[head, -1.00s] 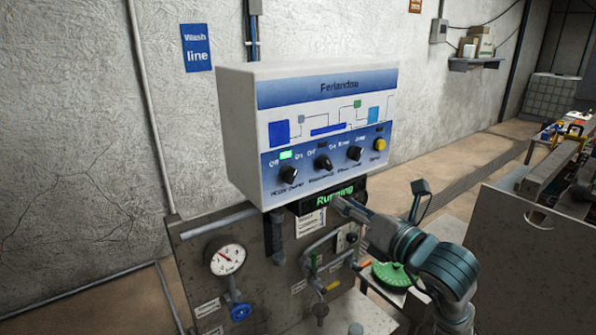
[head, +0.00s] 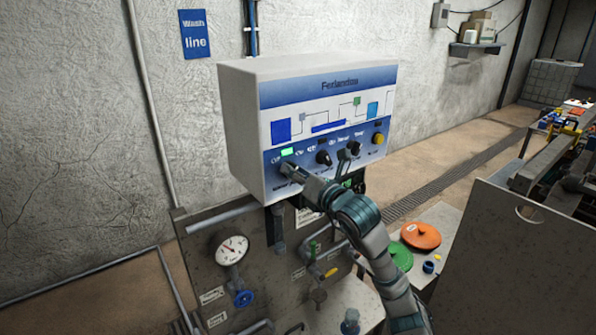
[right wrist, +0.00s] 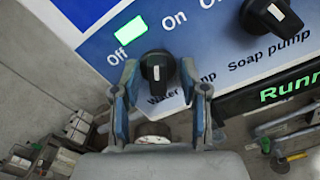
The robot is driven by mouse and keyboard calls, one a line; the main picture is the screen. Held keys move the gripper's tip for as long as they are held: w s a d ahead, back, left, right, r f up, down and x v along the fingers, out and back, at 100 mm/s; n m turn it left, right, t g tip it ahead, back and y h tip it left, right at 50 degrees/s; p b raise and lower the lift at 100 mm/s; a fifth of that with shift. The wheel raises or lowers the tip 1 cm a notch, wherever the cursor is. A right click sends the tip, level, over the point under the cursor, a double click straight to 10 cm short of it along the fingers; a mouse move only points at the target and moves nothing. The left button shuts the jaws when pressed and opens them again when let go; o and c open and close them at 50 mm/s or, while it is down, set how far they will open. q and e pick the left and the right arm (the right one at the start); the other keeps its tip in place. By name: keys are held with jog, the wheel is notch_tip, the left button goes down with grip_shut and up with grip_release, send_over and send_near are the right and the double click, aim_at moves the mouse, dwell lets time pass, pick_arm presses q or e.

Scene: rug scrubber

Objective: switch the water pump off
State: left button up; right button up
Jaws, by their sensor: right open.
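The water pump knob (right wrist: 156,70) is a black rotary knob on the control box (head: 237,125), marked Off and On. A green light (right wrist: 126,32) glows above it between these words; the light (head: 287,153) also shows in the head view. In the right wrist view my open right gripper (right wrist: 160,92) has one finger on each side of the knob; I cannot tell whether they touch it. In the head view my right gripper (head: 292,170) is at the lower left of the panel and hides this knob. My left gripper is not in view.
The soap pump knob (right wrist: 272,16) is just to the right; it also shows in the head view (head: 323,158). Another knob (head: 354,148) and a yellow button (head: 378,139) follow. Below are a gauge (head: 232,250), a blue valve (head: 243,298) and a display reading "Runn" (right wrist: 290,90).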

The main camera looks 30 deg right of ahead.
jog(key=shift+a, duration=0.35)
jog(key=shift+s, duration=0.1)
jog(key=c, duration=0.8)
jog(key=shift+d, duration=0.25)
grip_shut()
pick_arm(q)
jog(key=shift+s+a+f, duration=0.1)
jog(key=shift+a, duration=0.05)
pick_arm(e)
jog(key=shift+d, duration=0.1)
